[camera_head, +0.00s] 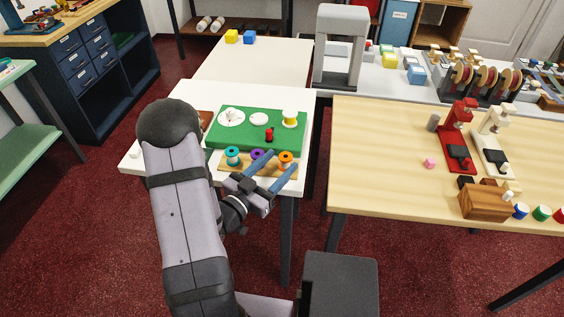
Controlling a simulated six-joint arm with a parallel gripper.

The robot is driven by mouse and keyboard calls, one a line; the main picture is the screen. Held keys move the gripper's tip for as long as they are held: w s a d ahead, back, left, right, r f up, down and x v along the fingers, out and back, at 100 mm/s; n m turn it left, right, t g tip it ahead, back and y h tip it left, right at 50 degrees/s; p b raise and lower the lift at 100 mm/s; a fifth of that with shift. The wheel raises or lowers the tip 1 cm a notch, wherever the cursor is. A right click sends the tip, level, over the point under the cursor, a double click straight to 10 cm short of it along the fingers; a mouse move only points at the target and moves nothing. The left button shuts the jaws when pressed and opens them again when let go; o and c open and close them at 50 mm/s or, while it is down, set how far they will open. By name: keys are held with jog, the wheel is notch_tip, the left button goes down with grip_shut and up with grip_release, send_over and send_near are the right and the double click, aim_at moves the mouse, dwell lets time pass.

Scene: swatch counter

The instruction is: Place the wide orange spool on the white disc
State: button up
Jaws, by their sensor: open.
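The orange spool (286,158) stands on a narrow wooden strip (231,170) at the front of the white table, at the right end of a row. A purple spool (257,154) and a teal spool (232,154) stand to its left. Behind them a green mat (219,141) bears pale discs: a large one (225,121) with small white things on it, a smaller bare white disc (259,118), and one under a yellow-and-white spool (290,117). My gripper (278,168) is open, its two blue fingers reaching toward the row near the orange spool. I cannot tell whether they touch it.
A small red piece (269,134) stands on the mat in front of the bare disc. A brown item (205,118) lies at the mat's left edge, partly behind my arm. A wooden table (375,160) stands to the right across a gap.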

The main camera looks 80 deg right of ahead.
aim_at(283, 162)
jog(key=shift+s+r+n+t+h+p, duration=0.2)
jog(key=shift+s+n+t+h+p, duration=0.15)
jog(key=shift+p, duration=0.2)
jog(key=shift+s+n+t+h+p, duration=0.3)
jog(key=shift+n+t+h+p, duration=0.05)
jog(key=shift+n+t+p, duration=0.55)
jog(key=shift+a+f+n+t+p, duration=0.15)
jog(key=shift+a+n+t+p, duration=0.3)
jog(key=shift+t+p, duration=0.4)
jog(key=shift+w+a+f+t, duration=0.15)
jog(key=shift+a+t, duration=0.25)
jog(key=shift+t, duration=0.2)
jog(key=shift+s+d, duration=0.15)
jog(key=shift+d, duration=0.8)
jog(key=shift+s+d, duration=0.15)
jog(key=shift+d, duration=0.8)
jog(key=shift+s+d+p, duration=0.1)
jog(key=shift+d+p, duration=0.3)
jog(key=shift+d, duration=0.2)
jog(key=c, duration=1.2)
